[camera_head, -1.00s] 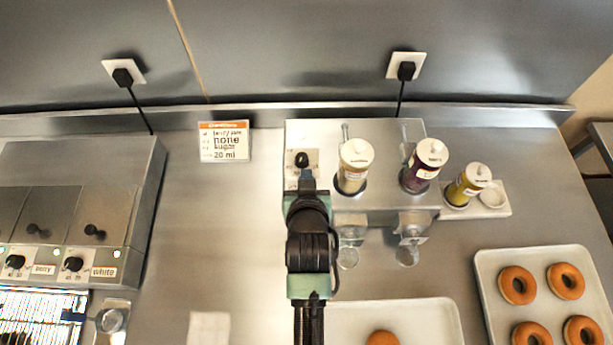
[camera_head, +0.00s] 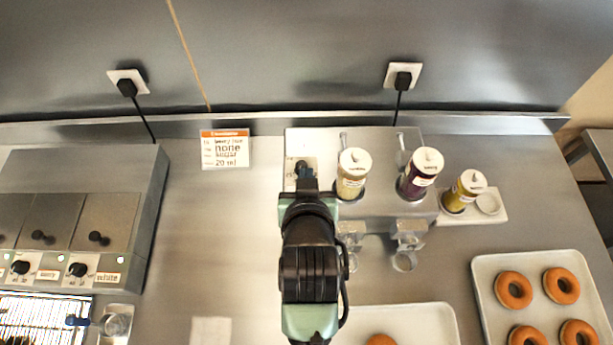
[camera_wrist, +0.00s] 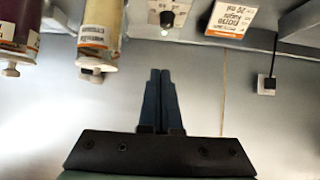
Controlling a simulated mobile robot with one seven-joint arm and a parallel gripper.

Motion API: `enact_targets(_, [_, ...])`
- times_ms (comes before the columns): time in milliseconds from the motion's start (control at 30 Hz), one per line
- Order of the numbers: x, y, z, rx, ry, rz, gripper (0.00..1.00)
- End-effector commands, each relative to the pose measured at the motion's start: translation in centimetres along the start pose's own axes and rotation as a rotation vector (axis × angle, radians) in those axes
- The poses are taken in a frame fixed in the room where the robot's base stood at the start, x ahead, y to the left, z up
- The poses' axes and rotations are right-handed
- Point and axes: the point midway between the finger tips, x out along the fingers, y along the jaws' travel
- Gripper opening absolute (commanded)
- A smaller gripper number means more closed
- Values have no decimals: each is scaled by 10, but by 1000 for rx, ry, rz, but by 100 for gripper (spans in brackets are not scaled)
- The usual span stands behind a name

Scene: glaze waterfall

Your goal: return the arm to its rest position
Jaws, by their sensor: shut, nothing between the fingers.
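My gripper (camera_wrist: 161,75) shows in the wrist view with its two dark fingers together and nothing between them. In the head view my gripper (camera_head: 304,172) is at the front of the dispenser (camera_head: 385,205), over or near its knob panel; the exact gap cannot be told. My arm hides part of the dispenser's left side and the counter below it. In the wrist view the knob (camera_wrist: 167,18) lies beyond the fingertips, apart from them in the picture.
Sprinkle bottles (camera_head: 353,175) (camera_head: 420,174) stand in the dispenser, and a yellow one (camera_head: 465,191) stands to its right. An order card (camera_head: 225,149) stands left. Trays of doughnuts (camera_head: 482,285) (camera_head: 440,322) lie at front right. A glaze unit (camera_head: 150,200) is at left.

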Motion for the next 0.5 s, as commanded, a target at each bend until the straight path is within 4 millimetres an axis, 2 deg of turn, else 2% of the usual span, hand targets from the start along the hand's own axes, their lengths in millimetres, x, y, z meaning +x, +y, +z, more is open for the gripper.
enact_targets(200, [-12,0,-4,0,0,0,0])
enact_targets(500, [-13,0,-4,0,-1,0,0])
